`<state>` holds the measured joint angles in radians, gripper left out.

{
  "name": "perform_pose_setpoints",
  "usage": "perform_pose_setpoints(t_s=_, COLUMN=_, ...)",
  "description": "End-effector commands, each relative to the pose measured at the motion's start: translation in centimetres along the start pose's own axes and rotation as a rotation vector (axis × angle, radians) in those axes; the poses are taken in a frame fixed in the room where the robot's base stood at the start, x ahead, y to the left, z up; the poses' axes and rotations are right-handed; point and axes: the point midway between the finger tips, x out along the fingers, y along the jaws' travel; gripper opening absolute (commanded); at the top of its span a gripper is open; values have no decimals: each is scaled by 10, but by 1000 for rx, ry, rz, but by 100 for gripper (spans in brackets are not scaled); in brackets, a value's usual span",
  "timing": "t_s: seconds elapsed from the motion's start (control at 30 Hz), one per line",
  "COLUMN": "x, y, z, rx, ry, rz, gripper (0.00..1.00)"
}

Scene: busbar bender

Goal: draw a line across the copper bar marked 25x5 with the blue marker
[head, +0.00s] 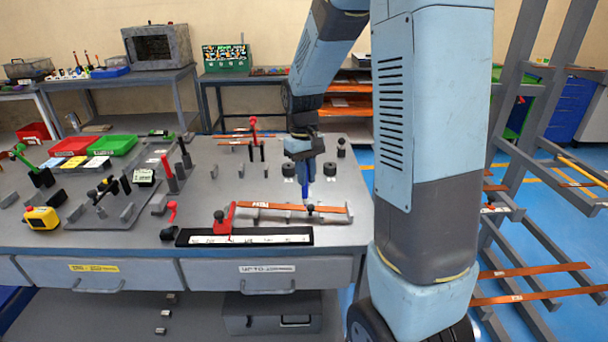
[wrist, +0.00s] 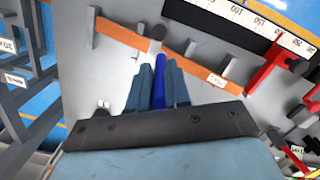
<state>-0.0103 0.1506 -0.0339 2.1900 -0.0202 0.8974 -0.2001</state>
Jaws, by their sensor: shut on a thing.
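The copper bar (head: 330,209) lies on the near right part of the grey bench, held along grey stops. It also crosses the wrist view diagonally (wrist: 120,39). Its white label (wrist: 216,80) is at the right there, too small to read surely. My gripper (head: 305,180) is shut on the blue marker (head: 304,192), which points down over the right half of the bar. In the wrist view the marker (wrist: 158,88) sits between the blue fingers of my gripper (wrist: 160,72), its tip close to the bar's edge. Whether the tip touches is unclear. I see no drawn line on the bar.
A dark-knobbed post (wrist: 156,34) stands at the bar beside the marker tip. Black round weights (head: 329,169) stand behind.

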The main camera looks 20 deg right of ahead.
Motion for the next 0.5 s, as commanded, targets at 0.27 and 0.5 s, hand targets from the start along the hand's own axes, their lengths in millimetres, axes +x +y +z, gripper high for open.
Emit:
perform_pose_setpoints(t_s=0.27, x=2, y=0, z=0, rx=0, ry=-1, rz=0, gripper=0)
perform_pose_setpoints(t_s=0.5, x=4, y=0, z=0, rx=0, ry=-1, rz=0, gripper=0)
